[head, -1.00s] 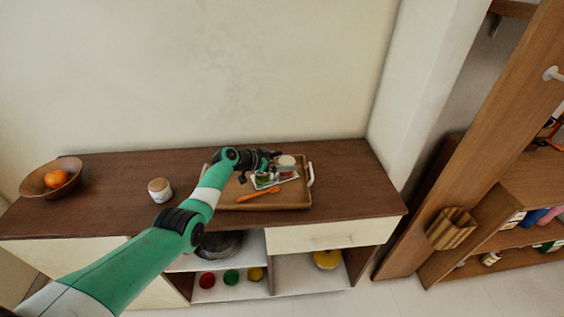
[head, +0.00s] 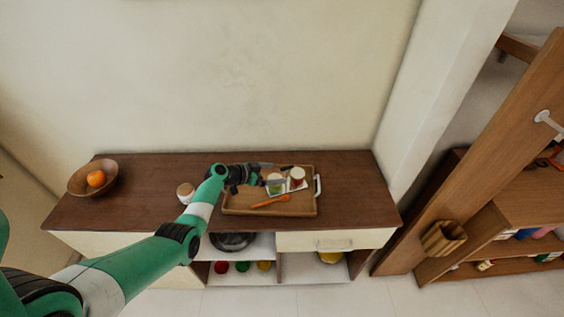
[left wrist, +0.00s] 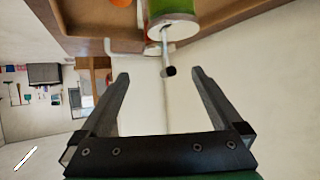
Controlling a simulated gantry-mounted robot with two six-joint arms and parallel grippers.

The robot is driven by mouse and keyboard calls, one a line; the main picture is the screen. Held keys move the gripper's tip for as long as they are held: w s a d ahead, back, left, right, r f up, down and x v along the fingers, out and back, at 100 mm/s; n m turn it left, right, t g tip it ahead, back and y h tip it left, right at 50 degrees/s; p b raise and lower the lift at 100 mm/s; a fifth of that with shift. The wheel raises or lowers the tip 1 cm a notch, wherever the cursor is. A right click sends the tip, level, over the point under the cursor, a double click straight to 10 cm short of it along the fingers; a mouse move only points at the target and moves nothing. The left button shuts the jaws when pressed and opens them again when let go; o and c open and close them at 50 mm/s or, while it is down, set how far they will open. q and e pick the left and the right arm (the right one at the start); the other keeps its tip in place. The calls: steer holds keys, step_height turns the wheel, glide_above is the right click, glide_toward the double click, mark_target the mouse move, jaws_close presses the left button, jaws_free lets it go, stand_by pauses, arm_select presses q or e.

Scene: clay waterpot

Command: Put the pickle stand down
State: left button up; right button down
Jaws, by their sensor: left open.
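The pickle stand (head: 291,189) is a small white holder with a green jar (head: 275,178) and a white-lidded red jar (head: 298,175). It stands on the wooden tray (head: 240,211). My left gripper (head: 274,173) is at the stand's left side, partly covering it. In the left wrist view my left gripper (left wrist: 160,73) is open and empty. My right gripper is not in view.
An orange spoon (head: 271,201) lies in the tray in front of the stand. A white-and-tan jar (head: 185,190) and a wooden bowl (head: 80,187) with an orange fruit stand at left. The cabinet top (head: 355,185) is clear at right.

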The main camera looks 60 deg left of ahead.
arm_select(q)
steer(key=shift+p+v, duration=0.6)
steer(key=shift+v, duration=0.35)
steer(key=shift+w, duration=0.1)
steer(key=w+d+r+m+t, duration=0.1)
steer(key=w+d+r, duration=0.4)
steer(key=r, duration=0.4)
steer(key=w+d+r+m+t, duration=0.15)
steer(key=w+d+r, duration=0.3)
steer(key=r, duration=0.45)
steer(key=w+d+r+m+t, duration=0.1)
steer(key=w+d+r+t, duration=0.1)
steer(key=w+d+r, duration=0.55)
steer(key=s+d+r+t, duration=0.15)
steer(key=d+r, duration=0.25)
steer(key=r, duration=0.4)
steer(key=s+d+r+t, duration=0.1)
steer(key=d+r+t, duration=0.1)
steer(key=d+r, duration=0.5)
steer(key=s+d+r+t+h, duration=0.1)
steer(key=s+d+r+t, duration=0.2)
steer(key=s+d+r, duration=0.3)
steer(key=s+d+r+n+t+h, duration=0.1)
steer(key=s+d+r+t, duration=0.3)
steer(key=s+r, duration=0.7)
step_height(320, 180, up, 4)
steer(key=shift+d+h, duration=0.7)
steer(key=shift+d, duration=0.4)
